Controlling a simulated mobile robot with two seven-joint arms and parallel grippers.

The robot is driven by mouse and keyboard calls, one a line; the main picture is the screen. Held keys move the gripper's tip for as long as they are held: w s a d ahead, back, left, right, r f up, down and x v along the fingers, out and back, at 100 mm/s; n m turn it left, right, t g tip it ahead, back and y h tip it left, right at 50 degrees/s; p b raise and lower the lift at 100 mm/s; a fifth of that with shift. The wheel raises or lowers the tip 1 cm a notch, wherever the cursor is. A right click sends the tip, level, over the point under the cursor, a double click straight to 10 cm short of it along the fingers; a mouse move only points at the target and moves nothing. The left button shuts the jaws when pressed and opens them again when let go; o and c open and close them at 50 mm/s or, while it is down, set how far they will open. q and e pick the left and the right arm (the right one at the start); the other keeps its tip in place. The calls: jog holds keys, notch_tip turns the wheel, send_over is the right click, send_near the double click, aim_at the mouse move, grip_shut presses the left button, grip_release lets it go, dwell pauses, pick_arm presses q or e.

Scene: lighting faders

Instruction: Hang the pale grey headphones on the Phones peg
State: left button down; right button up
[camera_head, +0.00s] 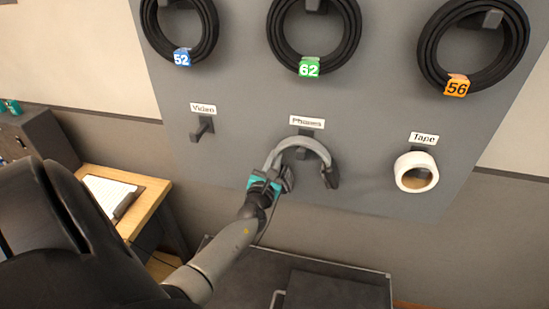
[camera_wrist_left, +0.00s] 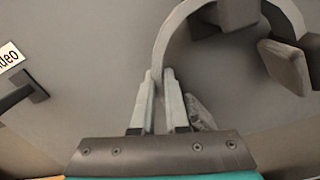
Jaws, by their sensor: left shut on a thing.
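The pale grey headphones (camera_head: 317,146) are at the Phones peg (camera_head: 303,151), below the Phones label (camera_head: 307,122). Their band arches over the peg in the head view, and the ear pads hang down on either side. I cannot tell whether the band rests on the peg. My left gripper (camera_head: 281,176) is shut on the left side of the headphones. In the left wrist view, its two fingers (camera_wrist_left: 162,95) close around the lower end of the band (camera_wrist_left: 163,48). My right gripper is not in view.
The grey board also holds an empty Video peg (camera_head: 203,128), a white tape roll (camera_head: 416,172) on the Tape peg, and coiled black cables (camera_head: 316,66) above. A dark case (camera_head: 330,289) stands below. A wooden desk (camera_head: 142,212) is at left.

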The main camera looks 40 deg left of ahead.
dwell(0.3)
pick_arm(q)
jog(key=c, duration=0.8)
grip_release()
jog(key=shift+c, duration=0.2)
jog(key=shift+f, duration=0.1)
jog(key=shift+s+d, duration=0.1)
jog(key=shift+s, duration=0.05)
jog(key=v, duration=1.5)
jog(key=shift+r, duration=0.2)
